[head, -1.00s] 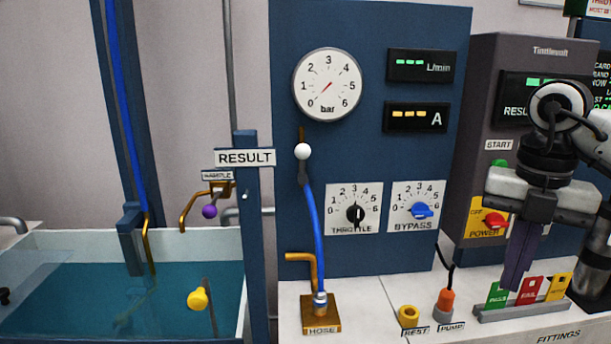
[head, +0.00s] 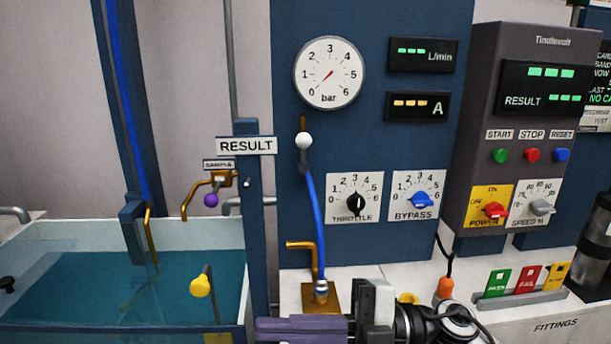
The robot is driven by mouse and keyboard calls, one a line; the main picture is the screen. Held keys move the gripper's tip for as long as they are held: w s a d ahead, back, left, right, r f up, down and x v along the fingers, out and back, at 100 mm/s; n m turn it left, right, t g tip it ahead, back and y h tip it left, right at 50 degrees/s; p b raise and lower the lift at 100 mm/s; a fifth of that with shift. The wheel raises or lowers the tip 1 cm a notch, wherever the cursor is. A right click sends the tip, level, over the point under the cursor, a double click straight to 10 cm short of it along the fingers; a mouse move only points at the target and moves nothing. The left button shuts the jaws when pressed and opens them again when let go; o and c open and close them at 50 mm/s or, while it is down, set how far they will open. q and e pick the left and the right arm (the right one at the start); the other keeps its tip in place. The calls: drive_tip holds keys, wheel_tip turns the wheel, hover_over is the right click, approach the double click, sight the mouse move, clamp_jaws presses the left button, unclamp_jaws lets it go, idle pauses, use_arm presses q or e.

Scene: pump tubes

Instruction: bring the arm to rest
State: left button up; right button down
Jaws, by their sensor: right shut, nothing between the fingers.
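My right gripper (head: 268,329) is low at the bottom edge of the head view, lying sideways with its purple-grey fingers pointing left. Its fingers are shut and hold nothing. It appears in front of the brass hose block (head: 320,296) and hides its HOSE label and part of the bench front. The wrist also covers most of the yellow ring fitting (head: 408,298) and the base of the orange pump plug (head: 445,288). My left gripper is not in view.
A water tank (head: 90,290) with a yellow knob (head: 201,286) is at the left. The blue panel (head: 400,165) with gauge and dials stands behind. The control box (head: 487,110) is at the right, with a card rack (head: 520,296) of green, red and yellow cards in front.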

drive_tip(key=w+d+f+m+t+h, duration=0.1)
drive_tip(key=w+d+f+m+t, duration=0.4)
drive_tip(key=m+t, duration=0.9)
drive_tip(key=s+d+f+m+t+h, duration=0.1)
drive_tip(key=d+f+m+h, duration=0.4)
drive_tip(key=f, duration=0.3)
drive_tip(key=s+d+f+m+t+h, duration=0.1)
drive_tip(key=d+f+m+t+h, duration=0.15)
drive_tip(key=f+m+h, duration=0.45)
drive_tip(key=s+d+f+m+g+h, duration=0.1)
drive_tip(key=s+d+f+g, duration=0.2)
drive_tip(key=s+f, duration=0.5)
drive_tip(key=s+d+f+m+g+h, duration=0.2)
drive_tip(key=s+d+f+g, duration=0.2)
drive_tip(key=s+f, duration=0.5)
wheel_tip(320, 180, down, 3)
drive_tip(key=shift+s+d+r+g+h, duration=0.2)
drive_tip(key=shift+d+g+h, duration=0.1)
drive_tip(key=shift+g, duration=0.25)
drive_tip(key=shift+w, duration=0.1)
drive_tip(key=c, duration=2.5)
unclamp_jaws()
